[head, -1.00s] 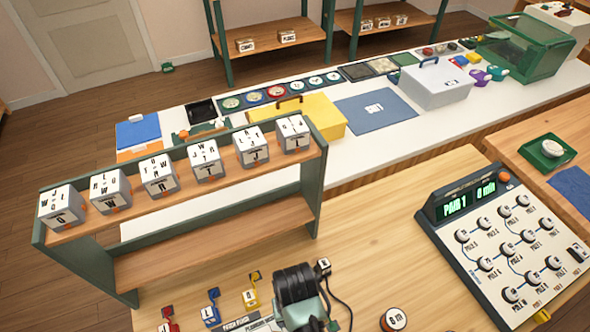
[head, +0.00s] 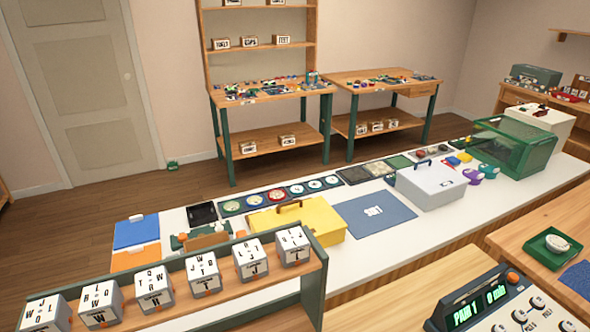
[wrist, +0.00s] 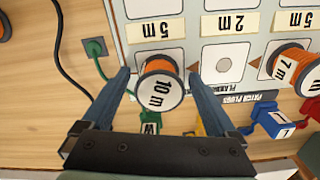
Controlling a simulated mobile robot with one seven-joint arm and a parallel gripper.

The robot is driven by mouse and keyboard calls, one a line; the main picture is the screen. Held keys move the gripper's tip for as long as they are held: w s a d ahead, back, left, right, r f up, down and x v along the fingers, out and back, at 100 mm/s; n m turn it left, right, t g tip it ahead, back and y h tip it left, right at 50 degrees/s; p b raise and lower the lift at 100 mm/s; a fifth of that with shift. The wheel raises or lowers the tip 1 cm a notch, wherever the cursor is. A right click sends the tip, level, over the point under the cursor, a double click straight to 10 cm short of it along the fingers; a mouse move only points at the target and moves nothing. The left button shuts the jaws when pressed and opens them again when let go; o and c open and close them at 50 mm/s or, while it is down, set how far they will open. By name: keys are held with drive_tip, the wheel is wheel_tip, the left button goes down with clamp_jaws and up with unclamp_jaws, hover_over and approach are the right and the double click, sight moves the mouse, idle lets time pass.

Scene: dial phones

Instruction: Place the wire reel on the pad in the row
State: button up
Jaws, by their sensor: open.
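My gripper (wrist: 158,77) is open, with one blue finger on each side of this reel. I cannot tell whether the fingers touch it. The reel hides what is under it. To its right in the same row is a bare white pad with a grey dot (wrist: 223,65). Labels above the row include 5 m (wrist: 156,29) and 2 m (wrist: 231,23).
Blue (wrist: 271,122) and red (wrist: 311,110) plugs lie by the board's near edge. A green socket (wrist: 95,47) with a cable is left of it. In the head view, a shelf of lettered cubes (head: 202,274) and a console (head: 500,305) stand in front of a white counter.

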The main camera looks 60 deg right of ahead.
wheel_tip(320, 180, up, 11)
drive_tip(key=shift+r+p, duration=0.1)
drive_tip(key=shift+p, duration=0.2)
drive_tip(key=shift+r, duration=0.55)
